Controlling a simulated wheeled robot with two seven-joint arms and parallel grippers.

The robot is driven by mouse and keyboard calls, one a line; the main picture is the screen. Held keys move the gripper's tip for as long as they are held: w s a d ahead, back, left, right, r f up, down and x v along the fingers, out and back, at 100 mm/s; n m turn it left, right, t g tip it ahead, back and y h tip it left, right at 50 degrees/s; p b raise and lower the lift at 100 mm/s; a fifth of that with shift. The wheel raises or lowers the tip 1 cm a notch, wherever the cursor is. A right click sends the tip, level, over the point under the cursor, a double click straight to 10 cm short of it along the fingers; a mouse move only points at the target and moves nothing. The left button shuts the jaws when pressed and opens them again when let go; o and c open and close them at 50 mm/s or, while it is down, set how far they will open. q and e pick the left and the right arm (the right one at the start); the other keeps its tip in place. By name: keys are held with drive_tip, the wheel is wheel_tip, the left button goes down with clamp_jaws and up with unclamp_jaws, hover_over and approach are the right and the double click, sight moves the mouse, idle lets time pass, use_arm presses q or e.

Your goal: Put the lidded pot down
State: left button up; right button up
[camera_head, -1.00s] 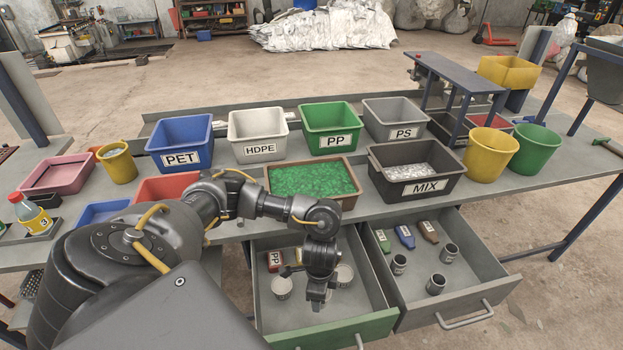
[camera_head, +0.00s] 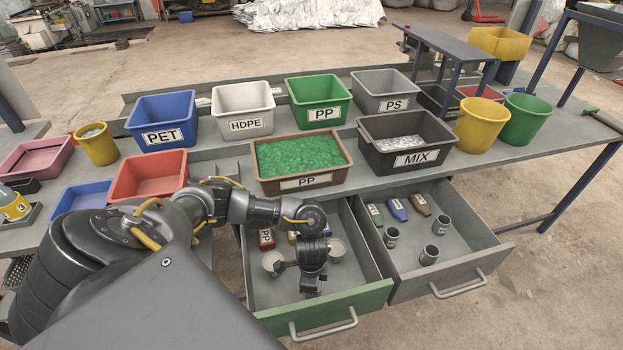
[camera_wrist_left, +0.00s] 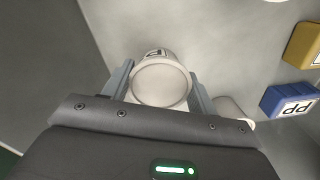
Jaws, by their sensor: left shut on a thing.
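My left gripper (camera_head: 312,288) points down inside the open drawer with the green front (camera_head: 325,308). In the left wrist view its two fingers (camera_wrist_left: 160,92) are shut on the sides of a pale, round lidded pot (camera_wrist_left: 160,84) with a dark-lettered label. In the head view this pot is hidden by the gripper. I cannot tell whether its base touches the drawer floor. My right gripper is not in view.
Pale pots stand left (camera_head: 273,263) and right (camera_head: 337,249) of my gripper. Red (camera_head: 267,239), blue (camera_wrist_left: 290,101) and yellow (camera_wrist_left: 304,45) labelled blocks lie behind. The grey drawer (camera_head: 405,262) at right is open, holding dark cups. Labelled bins line the table.

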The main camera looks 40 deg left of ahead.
use_arm(q)
drive_tip(key=shift+f, duration=0.15)
drive_tip(key=o, duration=0.9)
drive_tip(key=shift+o, duration=0.2)
wheel_tip(320, 180, up, 12)
drive_tip(key=p, duration=0.4)
drive_tip(key=shift+r+p, duration=0.2)
drive_tip(key=shift+p, duration=0.15)
drive_tip(key=shift+d, duration=0.1)
